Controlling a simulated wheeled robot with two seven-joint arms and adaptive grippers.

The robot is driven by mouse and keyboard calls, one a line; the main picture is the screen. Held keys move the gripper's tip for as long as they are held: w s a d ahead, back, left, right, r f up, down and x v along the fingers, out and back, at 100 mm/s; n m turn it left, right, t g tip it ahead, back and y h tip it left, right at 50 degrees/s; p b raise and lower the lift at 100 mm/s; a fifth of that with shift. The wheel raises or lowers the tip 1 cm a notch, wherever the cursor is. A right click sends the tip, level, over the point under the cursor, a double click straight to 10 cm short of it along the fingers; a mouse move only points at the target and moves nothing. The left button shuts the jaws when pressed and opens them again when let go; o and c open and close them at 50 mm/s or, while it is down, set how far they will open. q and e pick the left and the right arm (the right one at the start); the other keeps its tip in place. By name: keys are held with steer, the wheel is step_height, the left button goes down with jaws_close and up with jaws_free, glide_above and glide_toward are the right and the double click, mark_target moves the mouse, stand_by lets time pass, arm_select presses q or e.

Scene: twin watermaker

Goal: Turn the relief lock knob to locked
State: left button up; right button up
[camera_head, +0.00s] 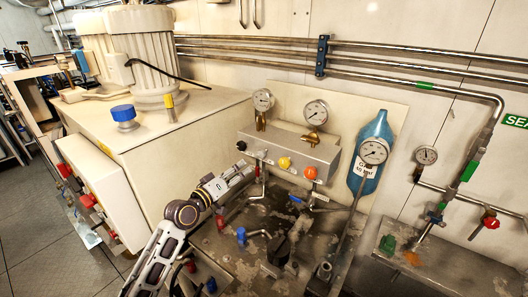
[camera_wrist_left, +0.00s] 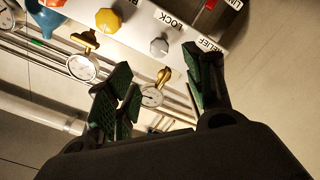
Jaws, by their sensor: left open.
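A pale box-shaped valve panel (camera_head: 300,150) carries a row of knobs. In the left wrist view a grey faceted knob (camera_wrist_left: 159,47) sits beside labels reading LOCK and RELIEF; I take it as the relief lock knob, but its set position cannot be read. A yellow knob (camera_wrist_left: 108,19) and an orange knob (camera_wrist_left: 52,2) stand to its left. My left gripper (camera_head: 247,168) is at the panel's left front. The wrist view shows its green-padded fingers (camera_wrist_left: 156,90) open, apart and empty, with the grey knob beyond the gap. My right gripper is not in view.
Pressure gauges (camera_head: 263,100) rise behind the panel, and a blue cylinder (camera_head: 376,135) stands to its right. A worn metal bench (camera_head: 225,243) below holds a blue-handled valve (camera_head: 241,236) and a black knob (camera_head: 278,250). A white machine housing (camera_head: 180,125) is at left.

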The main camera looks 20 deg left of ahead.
mark_target(259, 155)
arm_select(q)
steer(key=shift+p+x, duration=1.35)
steer(key=shift+x, duration=5.5)
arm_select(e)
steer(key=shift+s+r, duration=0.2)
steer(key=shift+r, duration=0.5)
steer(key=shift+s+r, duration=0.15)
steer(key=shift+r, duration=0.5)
arm_select(q)
steer(key=c, duration=1)
steer(key=shift+c, duration=0.2)
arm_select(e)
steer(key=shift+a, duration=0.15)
